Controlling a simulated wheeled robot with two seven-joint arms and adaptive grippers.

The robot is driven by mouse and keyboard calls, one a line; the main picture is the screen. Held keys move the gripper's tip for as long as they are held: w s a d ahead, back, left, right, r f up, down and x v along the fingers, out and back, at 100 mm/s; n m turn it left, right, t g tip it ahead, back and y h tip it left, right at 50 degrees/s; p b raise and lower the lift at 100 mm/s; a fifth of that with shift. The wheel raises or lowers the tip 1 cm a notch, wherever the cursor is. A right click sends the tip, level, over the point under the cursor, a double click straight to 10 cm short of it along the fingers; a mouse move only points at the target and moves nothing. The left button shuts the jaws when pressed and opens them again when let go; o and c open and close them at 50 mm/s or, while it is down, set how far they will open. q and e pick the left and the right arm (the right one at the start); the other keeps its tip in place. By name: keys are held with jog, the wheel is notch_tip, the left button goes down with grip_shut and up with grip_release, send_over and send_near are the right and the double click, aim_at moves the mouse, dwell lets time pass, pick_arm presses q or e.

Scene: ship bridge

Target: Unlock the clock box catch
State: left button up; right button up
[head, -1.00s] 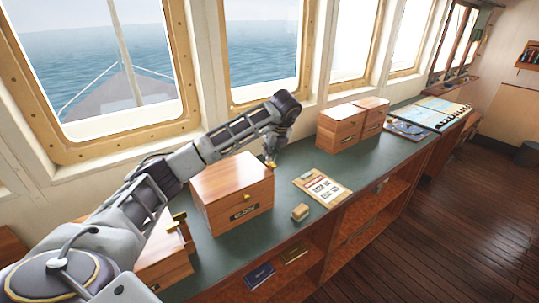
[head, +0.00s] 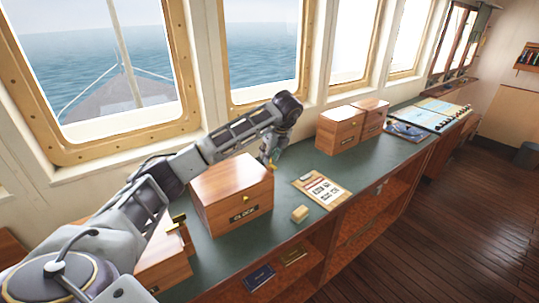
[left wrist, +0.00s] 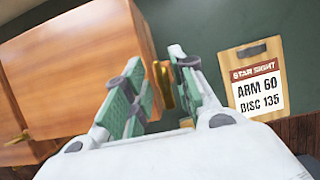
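The clock box (head: 225,195) is a wooden box with a dark CLOCK label (head: 244,214) and a small brass knob on its front. It stands on the green counter under the windows. In the left wrist view its wooden side (left wrist: 75,70) fills the left. A brass catch (left wrist: 163,85) sticks out from the box's right side. My left gripper (head: 272,158) is at that side, pointing down. In the wrist view its two green-padded fingers (left wrist: 160,95) stand apart, one on each side of the catch. A gap shows on the catch's right. My right gripper is out of view.
A clipboard (head: 322,189) headed STAR SIGHT and a small wooden block (head: 300,214) lie right of the box. Two more wooden boxes (head: 340,130) stand farther along the counter (head: 270,228). Another wooden box (head: 165,265) with brass fittings is at near left.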

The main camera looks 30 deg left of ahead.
pick_arm(q)
jog(key=shift+r, duration=0.15)
jog(key=v, duration=1.1)
jog(key=shift+r, duration=0.3)
dwell(0.8)
jog(key=shift+d, duration=0.15)
dwell(0.6)
